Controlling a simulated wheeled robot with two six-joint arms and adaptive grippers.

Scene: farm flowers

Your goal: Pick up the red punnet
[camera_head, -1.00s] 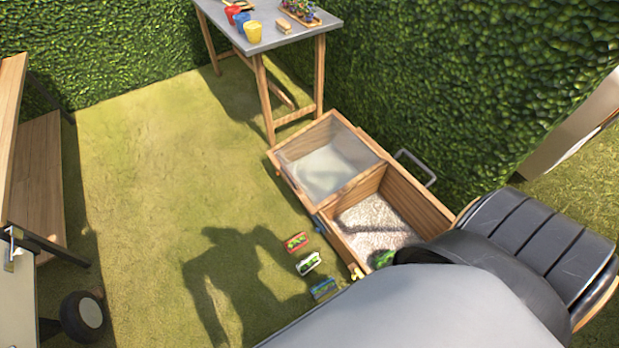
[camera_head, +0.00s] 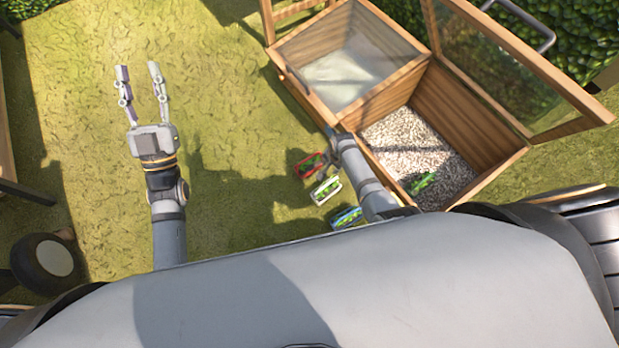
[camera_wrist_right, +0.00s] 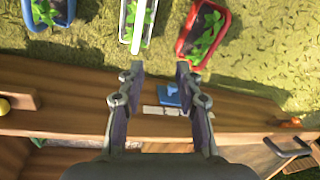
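The red punnet (camera_head: 303,171) holds green seedlings and lies on the grass beside the wooden cold frame. The right wrist view also shows the red punnet (camera_wrist_right: 184,45), just beyond and to the right of my right fingertips. My right gripper (camera_wrist_right: 160,68) is open and empty above the frame's wooden edge, pointing toward the punnets. In the head view its arm reaches up to the frame's near edge, and its fingers are hard to make out. My left gripper (camera_head: 139,72) is open and empty over bare grass, far left of the punnets.
A white punnet (camera_head: 316,194) and a blue punnet (camera_head: 341,224) lie in a row with the red one. The cold frame (camera_head: 314,101) has one glazed compartment and one open gravel compartment with a green plant (camera_head: 423,183). A raised glazed lid (camera_head: 500,60) stands right.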

